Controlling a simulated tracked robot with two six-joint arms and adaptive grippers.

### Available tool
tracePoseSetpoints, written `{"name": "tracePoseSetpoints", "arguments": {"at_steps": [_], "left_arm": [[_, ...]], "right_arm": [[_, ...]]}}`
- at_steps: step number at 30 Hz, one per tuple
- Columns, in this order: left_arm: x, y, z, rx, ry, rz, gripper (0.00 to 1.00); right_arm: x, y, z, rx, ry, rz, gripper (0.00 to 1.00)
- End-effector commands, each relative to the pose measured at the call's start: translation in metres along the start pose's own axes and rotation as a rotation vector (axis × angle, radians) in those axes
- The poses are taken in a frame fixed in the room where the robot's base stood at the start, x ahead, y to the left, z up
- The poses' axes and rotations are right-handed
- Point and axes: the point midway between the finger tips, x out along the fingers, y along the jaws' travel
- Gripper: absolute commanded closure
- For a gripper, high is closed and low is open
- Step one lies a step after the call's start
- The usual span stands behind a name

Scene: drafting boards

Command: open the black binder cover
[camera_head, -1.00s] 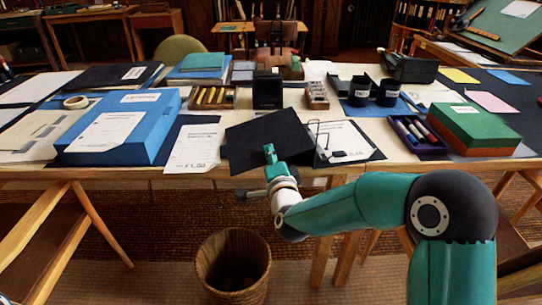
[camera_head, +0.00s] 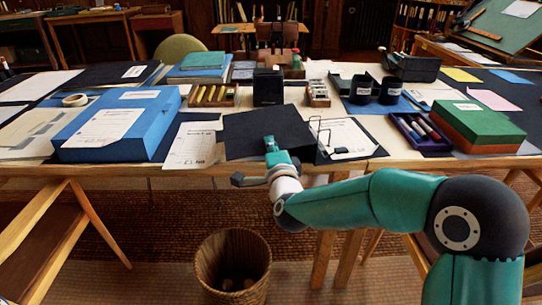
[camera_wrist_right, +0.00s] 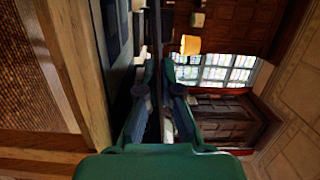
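The black binder lies open at the front of the table, with its black cover (camera_head: 258,127) turned over to the left. On its right side, a metal ring frame and a white sheet (camera_head: 345,136) are exposed. My right gripper (camera_head: 257,162) is at the cover's front edge, and its upper teal finger overlaps the cover in the head view. Its two fingers (camera_wrist_right: 158,68) stand apart in the right wrist view, with a narrow gap between them. I cannot tell whether they touch the cover. My left gripper is out of view.
Black cups (camera_head: 361,89), a purple tray (camera_head: 421,144) and a green box (camera_head: 478,122) are to the right. A wicker basket (camera_head: 232,262) stands on the floor below.

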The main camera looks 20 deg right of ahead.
Motion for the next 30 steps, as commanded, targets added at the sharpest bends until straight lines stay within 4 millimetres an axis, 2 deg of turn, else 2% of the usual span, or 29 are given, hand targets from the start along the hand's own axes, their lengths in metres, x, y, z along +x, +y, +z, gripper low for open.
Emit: {"name": "tracePoseSetpoints", "arguments": {"at_steps": [1,12,21,30], "left_arm": [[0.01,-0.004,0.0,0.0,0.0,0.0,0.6],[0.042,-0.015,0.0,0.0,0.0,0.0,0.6],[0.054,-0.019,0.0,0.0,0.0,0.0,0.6],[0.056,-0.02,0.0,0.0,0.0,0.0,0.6]], "right_arm": [[0.0,0.0,0.001,0.04,-0.001,-0.002,1.0],[0.0,-0.033,-0.005,0.336,-0.003,0.0,1.0],[0.0,-0.051,-0.013,0.498,-0.001,0.002,1.0],[0.0,-0.056,-0.016,0.548,0.001,0.004,1.0]]}}
